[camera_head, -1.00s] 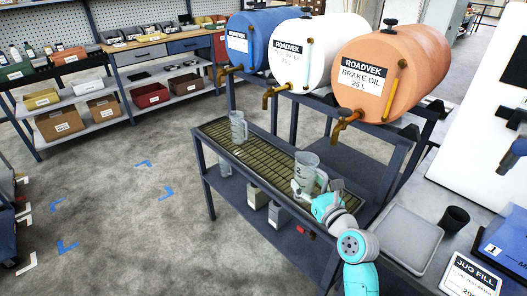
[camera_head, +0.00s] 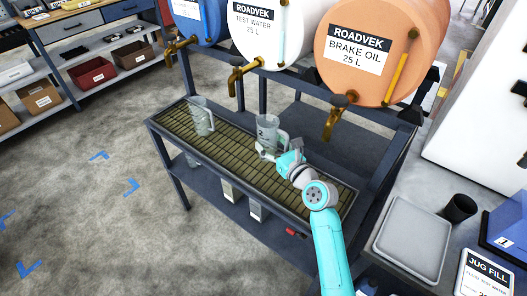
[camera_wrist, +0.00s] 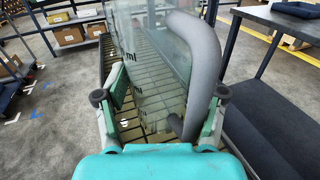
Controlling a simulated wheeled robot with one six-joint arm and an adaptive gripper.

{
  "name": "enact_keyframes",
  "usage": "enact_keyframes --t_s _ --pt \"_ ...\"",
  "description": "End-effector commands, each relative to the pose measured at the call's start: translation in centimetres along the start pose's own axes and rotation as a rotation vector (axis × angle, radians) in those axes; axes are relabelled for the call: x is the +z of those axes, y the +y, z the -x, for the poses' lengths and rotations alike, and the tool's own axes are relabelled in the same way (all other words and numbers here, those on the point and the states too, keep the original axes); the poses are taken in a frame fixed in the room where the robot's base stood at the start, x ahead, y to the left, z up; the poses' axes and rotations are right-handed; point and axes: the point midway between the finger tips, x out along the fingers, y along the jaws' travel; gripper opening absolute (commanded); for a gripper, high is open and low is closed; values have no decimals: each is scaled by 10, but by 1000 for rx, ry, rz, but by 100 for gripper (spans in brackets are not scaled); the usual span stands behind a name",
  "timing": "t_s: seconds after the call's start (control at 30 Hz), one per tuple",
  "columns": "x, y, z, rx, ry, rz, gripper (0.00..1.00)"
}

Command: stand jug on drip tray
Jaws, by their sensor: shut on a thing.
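A clear grey jug (camera_head: 268,134) stands upright over the slatted drip tray (camera_head: 232,166), in front of the space between the test water and brake oil taps. My gripper (camera_head: 280,151) is shut on it from the right. In the wrist view the jug (camera_wrist: 150,70) fills the space between the fingers of my gripper (camera_wrist: 165,98), with its thick grey handle toward the right. I cannot tell whether its base touches the slats. A second similar jug (camera_head: 201,118) stands on the tray further left.
Blue, white test water (camera_head: 268,30) and orange brake oil (camera_head: 368,45) drums sit on a rack behind the tray. Their brass taps, including the brake oil tap (camera_head: 334,118), overhang its back. A grey tray (camera_head: 410,238) and black cup (camera_head: 459,208) are on the right bench. Bare slats lie between the jugs.

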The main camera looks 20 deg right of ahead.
Motion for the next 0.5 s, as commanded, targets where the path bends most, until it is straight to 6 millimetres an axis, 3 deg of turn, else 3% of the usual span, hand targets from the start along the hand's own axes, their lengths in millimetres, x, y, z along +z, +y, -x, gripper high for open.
enact_keyframes --t_s 0.5 --pt "-53 0 0 -1 -1 -1 30"
